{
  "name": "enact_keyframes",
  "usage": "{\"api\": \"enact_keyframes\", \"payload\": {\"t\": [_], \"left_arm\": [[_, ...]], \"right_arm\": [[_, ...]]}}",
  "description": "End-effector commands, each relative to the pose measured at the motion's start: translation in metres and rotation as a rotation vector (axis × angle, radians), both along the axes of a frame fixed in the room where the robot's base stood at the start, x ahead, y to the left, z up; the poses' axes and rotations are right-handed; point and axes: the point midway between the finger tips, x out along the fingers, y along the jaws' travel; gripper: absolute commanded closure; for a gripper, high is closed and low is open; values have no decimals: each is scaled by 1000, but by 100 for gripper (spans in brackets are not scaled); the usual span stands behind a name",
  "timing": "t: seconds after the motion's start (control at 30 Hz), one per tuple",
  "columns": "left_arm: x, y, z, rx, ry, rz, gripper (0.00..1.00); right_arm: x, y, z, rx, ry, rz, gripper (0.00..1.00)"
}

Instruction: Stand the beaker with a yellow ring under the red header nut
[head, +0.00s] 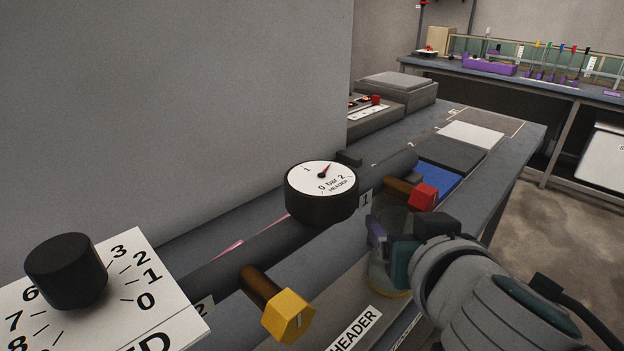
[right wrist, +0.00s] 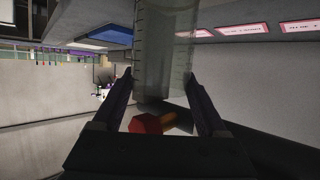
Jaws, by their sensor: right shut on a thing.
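The clear beaker (head: 379,273) is upright in the head view, with a yellow ring (head: 397,293) near its base. My right gripper (head: 392,240) is shut on it and hides much of its side. The right wrist view shows the beaker's clear wall (right wrist: 163,50) between the two fingers (right wrist: 160,102). The red header nut (head: 423,196) is on a brass stub from the dark pipe, just above and beyond the gripper; it also shows in the right wrist view (right wrist: 147,123). I cannot tell whether the base touches the surface below. My left gripper is out of view.
The dark header pipe (head: 262,243) carries a round gauge (head: 321,190) and a yellow nut (head: 288,316) at the front. A black knob (head: 66,270) stands on a numbered plate at left. Blue, dark and white mats (head: 471,134) lie beyond on the bench.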

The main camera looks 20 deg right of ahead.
Motion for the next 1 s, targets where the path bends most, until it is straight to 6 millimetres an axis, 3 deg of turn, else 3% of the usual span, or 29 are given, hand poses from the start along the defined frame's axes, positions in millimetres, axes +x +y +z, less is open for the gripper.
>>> {"api": "enact_keyframes", "payload": {"t": [0.17,0.2,0.4,0.73,1.0], "left_arm": [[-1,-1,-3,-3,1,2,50],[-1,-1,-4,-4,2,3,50],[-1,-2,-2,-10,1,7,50],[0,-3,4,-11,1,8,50],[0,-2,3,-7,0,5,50]], "right_arm": [[0,0,-3,0,-1,0,100],[0,0,-3,1,-1,1,24],[0,0,-2,0,0,0,1],[0,0,4,-1,-1,0,0],[-43,18,18,6,2,0,0]]}}
